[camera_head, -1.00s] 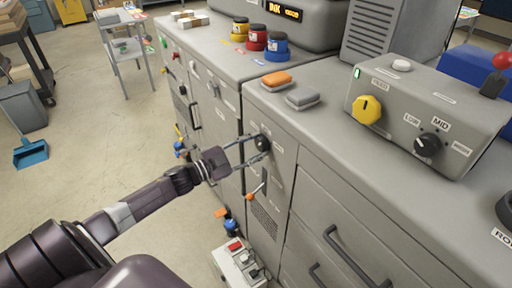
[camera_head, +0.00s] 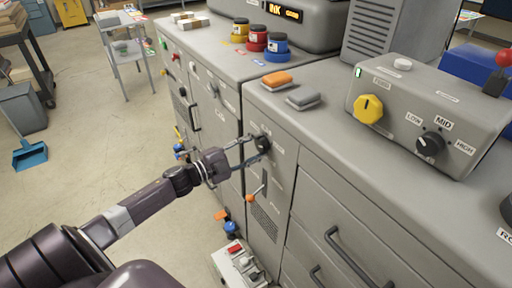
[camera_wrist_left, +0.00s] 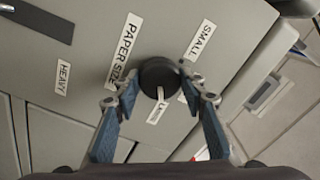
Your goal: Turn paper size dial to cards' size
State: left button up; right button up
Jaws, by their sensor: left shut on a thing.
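The paper size dial (camera_head: 263,143) is a round black knob on the grey cabinet front, near its top edge. In the left wrist view the dial (camera_wrist_left: 157,76) has a white pointer line that points down toward a small label (camera_wrist_left: 157,112), partly hard to read. The "PAPER SIZE" label (camera_wrist_left: 123,50) is at its upper left and the "SMALL" label (camera_wrist_left: 201,40) at its upper right. My left gripper (camera_head: 254,149) is shut on the dial, with one fingertip on each side of it. My right gripper is not in view.
An orange-tipped lever (camera_head: 252,196) sits just below the dial. A control box (camera_head: 430,120) with a yellow knob (camera_head: 368,109) stands on the counter at right. Drawer handles (camera_head: 350,258) stick out at lower right. Open floor lies left of the cabinet.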

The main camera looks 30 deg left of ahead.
pick_arm(q)
jog(key=o, duration=1.2)
jog(key=shift+c, duration=0.2)
jog(key=v, duration=1.2)
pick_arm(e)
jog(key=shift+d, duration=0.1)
pick_arm(q)
jog(key=shift+f, duration=0.15)
